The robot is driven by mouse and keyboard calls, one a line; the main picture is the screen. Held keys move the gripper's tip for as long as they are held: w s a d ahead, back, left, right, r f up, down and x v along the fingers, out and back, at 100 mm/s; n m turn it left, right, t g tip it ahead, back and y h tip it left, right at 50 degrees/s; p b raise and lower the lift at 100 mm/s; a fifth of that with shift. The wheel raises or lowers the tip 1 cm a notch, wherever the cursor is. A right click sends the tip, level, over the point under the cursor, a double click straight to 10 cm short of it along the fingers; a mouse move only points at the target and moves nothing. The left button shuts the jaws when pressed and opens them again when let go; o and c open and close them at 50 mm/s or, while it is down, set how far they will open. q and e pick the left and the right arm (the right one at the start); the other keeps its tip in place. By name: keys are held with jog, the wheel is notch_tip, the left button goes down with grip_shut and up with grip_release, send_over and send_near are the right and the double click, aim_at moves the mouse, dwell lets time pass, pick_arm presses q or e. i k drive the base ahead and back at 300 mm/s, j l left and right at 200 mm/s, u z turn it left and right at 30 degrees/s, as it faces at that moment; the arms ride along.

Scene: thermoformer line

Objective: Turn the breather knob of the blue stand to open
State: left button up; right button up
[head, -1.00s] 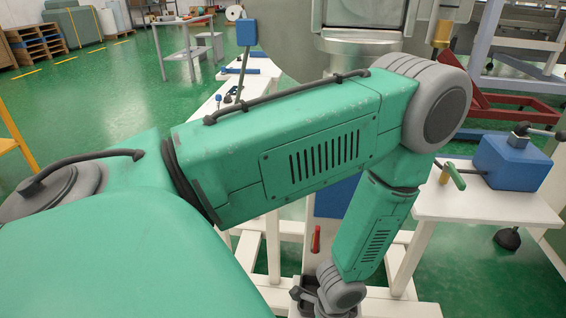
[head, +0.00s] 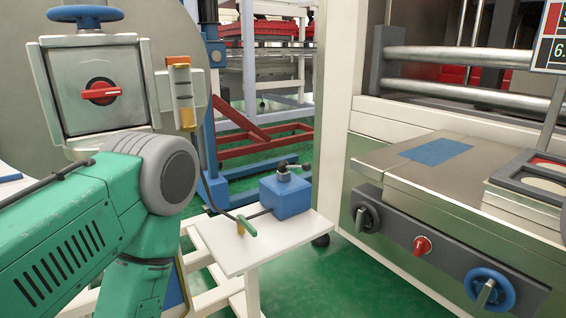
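A blue block (head: 286,195) sits on a small white side table (head: 262,245) near the middle. A dark grey fitting with a black lever (head: 284,174) tops it; the lever points right. A blue upright post (head: 212,120) with a blue foot stands behind the table, partly hidden by a steel housing and my arm. I cannot tell which of these is the blue stand, and no marked breather knob is readable. My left arm enters from the left, bends at a grey joint and runs down out of the picture. Neither gripper is in view.
A steel housing with a red rotary switch (head: 101,91) is upper left. A machine at right carries a black knob (head: 366,218), a red knob (head: 422,245) and a blue handwheel (head: 490,290).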

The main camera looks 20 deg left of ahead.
aim_at(169, 61)
jog(key=u, duration=1.35)
jog(key=i+l+z, duration=0.2)
